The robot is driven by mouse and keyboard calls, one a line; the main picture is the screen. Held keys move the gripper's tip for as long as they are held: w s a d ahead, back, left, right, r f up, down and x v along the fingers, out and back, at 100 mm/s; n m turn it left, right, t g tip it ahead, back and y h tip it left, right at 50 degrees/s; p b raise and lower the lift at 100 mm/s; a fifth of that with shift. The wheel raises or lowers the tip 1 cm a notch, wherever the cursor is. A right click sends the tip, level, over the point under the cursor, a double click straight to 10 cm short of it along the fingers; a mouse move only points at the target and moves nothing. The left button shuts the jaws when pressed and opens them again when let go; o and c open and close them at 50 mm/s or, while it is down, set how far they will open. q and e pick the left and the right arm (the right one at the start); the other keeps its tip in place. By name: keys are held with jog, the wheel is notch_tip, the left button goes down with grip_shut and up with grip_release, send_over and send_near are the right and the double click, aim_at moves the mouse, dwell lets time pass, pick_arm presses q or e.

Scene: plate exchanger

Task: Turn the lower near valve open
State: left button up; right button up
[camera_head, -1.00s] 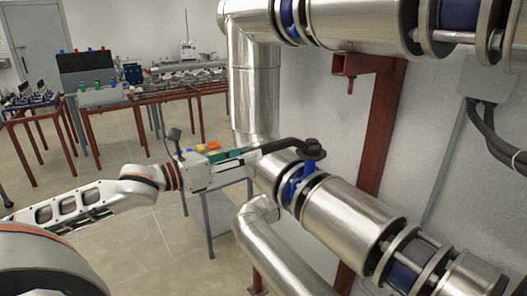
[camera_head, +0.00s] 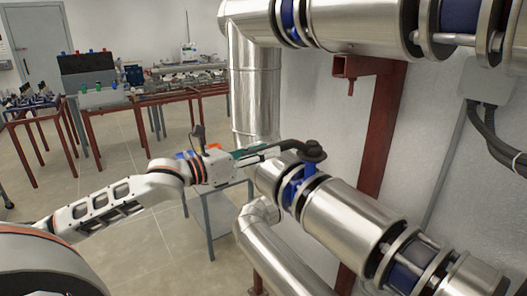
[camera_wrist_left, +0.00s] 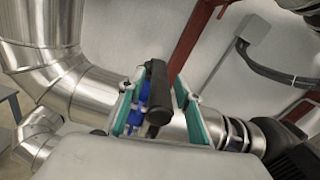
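The lower near valve has a blue body (camera_head: 297,186) set in the lower steel pipe and a black lever handle (camera_head: 291,145) with a round hub on top. The lever points left from the hub, toward my left gripper (camera_head: 262,152). In the left wrist view, the black lever (camera_wrist_left: 156,88) lies between the two teal-lined fingers of the left gripper (camera_wrist_left: 160,82). The fingers stand apart, with visible gaps on both sides of the lever. The blue valve body shows partly behind the lever. My right gripper is not in view.
A large steel pipe (camera_head: 365,25) with flanges runs above the valve. A red-brown post (camera_head: 383,130) stands behind, against the wall. A second lower pipe (camera_head: 275,250) runs below. A grey stand (camera_head: 222,200) is under the left gripper. Tables with equipment stand at the back left.

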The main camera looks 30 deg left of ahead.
pick_arm(q)
grip_shut()
jog(key=shift+w+d, duration=0.1)
dwell(0.3)
